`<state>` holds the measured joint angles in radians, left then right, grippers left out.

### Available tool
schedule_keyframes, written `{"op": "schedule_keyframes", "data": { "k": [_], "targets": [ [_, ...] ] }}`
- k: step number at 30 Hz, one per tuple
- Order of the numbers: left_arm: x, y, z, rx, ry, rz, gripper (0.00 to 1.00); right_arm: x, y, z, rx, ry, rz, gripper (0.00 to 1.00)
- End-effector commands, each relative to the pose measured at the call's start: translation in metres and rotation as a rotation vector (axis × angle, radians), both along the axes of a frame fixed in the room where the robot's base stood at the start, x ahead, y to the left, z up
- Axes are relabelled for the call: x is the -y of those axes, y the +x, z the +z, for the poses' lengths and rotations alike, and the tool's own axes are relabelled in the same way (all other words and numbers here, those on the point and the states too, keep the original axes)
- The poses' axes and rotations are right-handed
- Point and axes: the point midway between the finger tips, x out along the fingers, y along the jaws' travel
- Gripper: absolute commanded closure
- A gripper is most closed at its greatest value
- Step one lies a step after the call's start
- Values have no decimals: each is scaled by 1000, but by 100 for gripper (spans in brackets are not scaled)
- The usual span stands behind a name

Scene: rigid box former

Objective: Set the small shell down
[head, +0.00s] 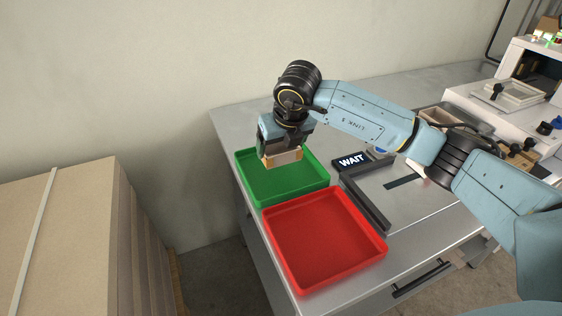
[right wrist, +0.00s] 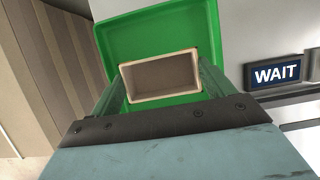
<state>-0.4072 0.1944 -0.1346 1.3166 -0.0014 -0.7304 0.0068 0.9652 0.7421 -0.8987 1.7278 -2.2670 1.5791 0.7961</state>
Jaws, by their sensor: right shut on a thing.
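The small shell (right wrist: 160,78) is a tan, open-topped box. In the head view the shell (head: 284,157) hangs under my right gripper (head: 282,150). The right gripper is shut on it, with a finger at each side in the right wrist view. Behind the shell is the green tray (head: 288,188), which is otherwise empty. The shell is over the far part of this tray; I cannot tell whether it touches the floor of it. My left gripper is not in view.
An empty red tray (head: 322,240) stands in front of the green one. A dark sign reading WAIT (head: 351,161) and a dark angled fence (head: 366,199) are to the right. A stack of brown boards (head: 75,235) stands at the left, apart from the table.

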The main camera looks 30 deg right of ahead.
Motion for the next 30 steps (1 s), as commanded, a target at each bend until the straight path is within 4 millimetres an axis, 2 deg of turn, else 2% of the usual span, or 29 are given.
{"op": "schedule_keyframes", "data": {
  "k": [9,21,22,24,26,30],
  "targets": [
    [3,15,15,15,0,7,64,0,0,-39,0,1,1,41],
    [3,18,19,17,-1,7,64,0,0,-42,1,1,3,41],
    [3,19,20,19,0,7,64,0,0,-42,1,1,3,18],
    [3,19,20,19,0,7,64,0,0,-42,1,1,3,9],
    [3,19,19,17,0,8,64,0,0,-42,1,1,3,1],
    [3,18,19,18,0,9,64,0,0,-42,1,1,3,0]
  ]
}}
